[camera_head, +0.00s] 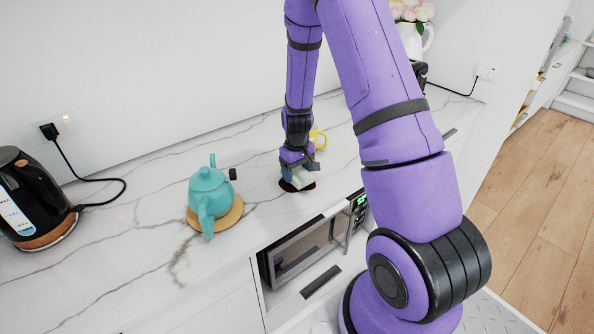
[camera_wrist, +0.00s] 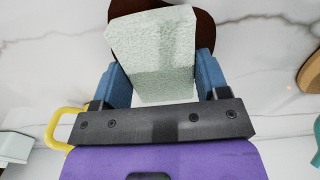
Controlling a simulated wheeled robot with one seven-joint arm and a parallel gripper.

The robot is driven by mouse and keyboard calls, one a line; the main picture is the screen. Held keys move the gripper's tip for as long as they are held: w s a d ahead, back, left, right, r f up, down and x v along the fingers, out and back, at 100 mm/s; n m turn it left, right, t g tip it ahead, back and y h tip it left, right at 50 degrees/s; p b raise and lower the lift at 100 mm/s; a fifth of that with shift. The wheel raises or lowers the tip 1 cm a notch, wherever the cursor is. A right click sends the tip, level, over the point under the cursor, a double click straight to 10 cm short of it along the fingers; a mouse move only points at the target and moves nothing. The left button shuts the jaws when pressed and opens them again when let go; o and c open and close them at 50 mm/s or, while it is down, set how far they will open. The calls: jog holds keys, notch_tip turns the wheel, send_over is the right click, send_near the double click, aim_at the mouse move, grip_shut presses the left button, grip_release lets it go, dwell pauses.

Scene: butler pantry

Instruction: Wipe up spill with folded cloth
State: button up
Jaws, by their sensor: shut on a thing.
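My gripper (camera_head: 297,172) is low over the marble counter, shut on a pale green folded cloth (camera_wrist: 152,42). In the wrist view the cloth sits between the two blue fingers and sticks out ahead of them. The dark brown spill (camera_wrist: 205,28) shows around the cloth's far end and on both sides of it. In the head view the spill (camera_head: 287,187) lies under and beside the cloth, near the counter's front edge. The cloth hides part of the spill. I cannot tell whether the cloth touches the counter.
A teal teapot (camera_head: 207,192) stands on a round wooden board (camera_head: 232,216) to the left. A black kettle (camera_head: 30,200) is farther left. A yellow mug (camera_head: 319,138) stands close behind my gripper. A microwave (camera_head: 305,250) is below the counter. Bare counter lies between teapot and spill.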

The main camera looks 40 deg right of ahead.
jog(key=shift+f, duration=0.6)
jog(key=shift+d, duration=0.1)
jog(key=shift+d, duration=0.9)
jog(key=shift+a, duration=0.15)
jog(key=shift+a, duration=1.85)
jog(key=shift+d, duration=0.1)
jog(key=shift+d, duration=1.9)
jog(key=shift+a, duration=0.1)
jog(key=shift+a, duration=0.9)
